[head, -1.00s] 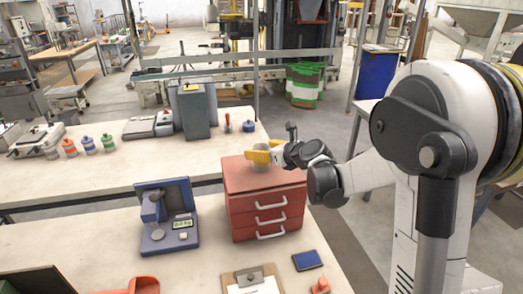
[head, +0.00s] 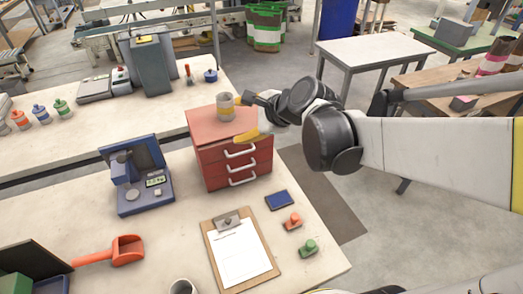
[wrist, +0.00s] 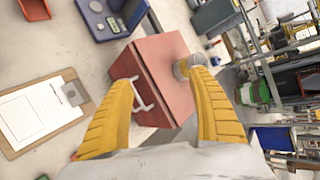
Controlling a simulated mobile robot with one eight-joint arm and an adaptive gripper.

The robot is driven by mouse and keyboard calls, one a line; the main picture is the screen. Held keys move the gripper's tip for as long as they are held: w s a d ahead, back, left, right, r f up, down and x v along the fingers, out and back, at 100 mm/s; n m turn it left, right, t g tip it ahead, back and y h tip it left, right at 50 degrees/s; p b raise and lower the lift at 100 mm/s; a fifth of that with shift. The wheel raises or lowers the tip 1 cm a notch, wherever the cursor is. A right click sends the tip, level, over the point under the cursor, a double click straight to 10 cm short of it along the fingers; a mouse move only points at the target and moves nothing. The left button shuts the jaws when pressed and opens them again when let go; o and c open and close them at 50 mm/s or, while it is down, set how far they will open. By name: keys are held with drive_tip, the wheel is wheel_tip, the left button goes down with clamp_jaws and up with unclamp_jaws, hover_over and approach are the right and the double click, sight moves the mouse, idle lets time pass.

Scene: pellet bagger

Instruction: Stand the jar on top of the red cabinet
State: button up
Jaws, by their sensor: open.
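The small grey jar (head: 225,106) stands upright on top of the red cabinet (head: 205,128), toward its back edge. The wrist view also shows the jar (wrist: 182,69) at the far edge of the cabinet top (wrist: 165,75). My gripper (head: 238,119) is open, with its yellow fingers spread beside the cabinet's right side. In the wrist view my gripper (wrist: 161,78) has one fingertip close to the jar, partly overlapping it in the picture; I cannot tell whether they touch. Nothing is between the fingers except the view of the cabinet.
A blue scale (head: 138,185) stands left of the cabinet. A clipboard (head: 240,250), a dark blue pad (head: 279,200) and an orange scoop (head: 120,251) lie on the front bench. Open floor lies right of the bench.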

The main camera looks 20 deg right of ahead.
drive_tip(key=s+f+n+g+h, duration=0.2)
drive_tip(key=s+n+h, duration=0.2)
drive_tip(key=s+n, duration=1.3)
drive_tip(key=n, duration=0.3)
drive_tip(key=shift+s+d+f+g, duration=0.35)
drive_tip(key=shift+d+g, duration=0.05)
drive_tip(key=shift+a, duration=0.1)
